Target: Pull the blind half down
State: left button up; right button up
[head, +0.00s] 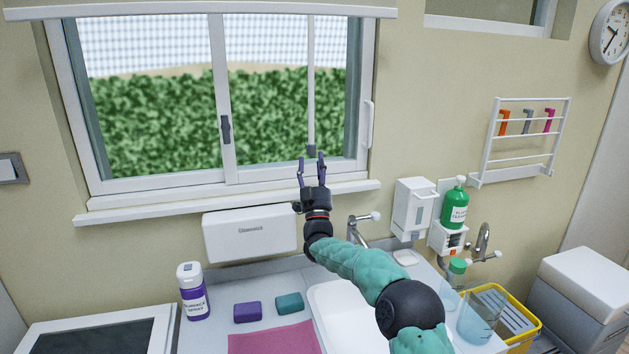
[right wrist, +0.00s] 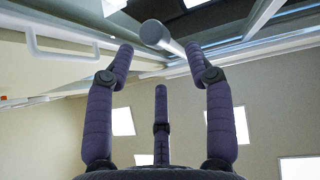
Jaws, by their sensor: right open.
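The blind's white casing (head: 200,11) runs along the top of the window, and no lowered fabric clearly shows below it. A thin white pull rod (head: 311,85) hangs from it in front of the right pane and ends in a grey tip (head: 311,151). My right gripper (head: 311,158) is open, fingers pointing up, just below or at that tip. In the right wrist view the rod's round grey end (right wrist: 155,34) shows between and beyond the fingertips of the open gripper (right wrist: 158,55); I cannot tell if they touch. My left gripper is out of view.
Below the sill (head: 150,212) are a white dispenser box (head: 250,232), a tap (head: 357,232) and a sink. A purple-labelled spray bottle (head: 193,291) and two small blocks stand on the counter. A soap dispenser (head: 411,208) and a green bottle (head: 454,203) are at the right.

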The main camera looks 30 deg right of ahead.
jog(key=v, duration=0.4)
jog(key=shift+s+a+f, duration=0.15)
jog(key=shift+s+f, duration=0.05)
jog(key=shift+f, duration=0.05)
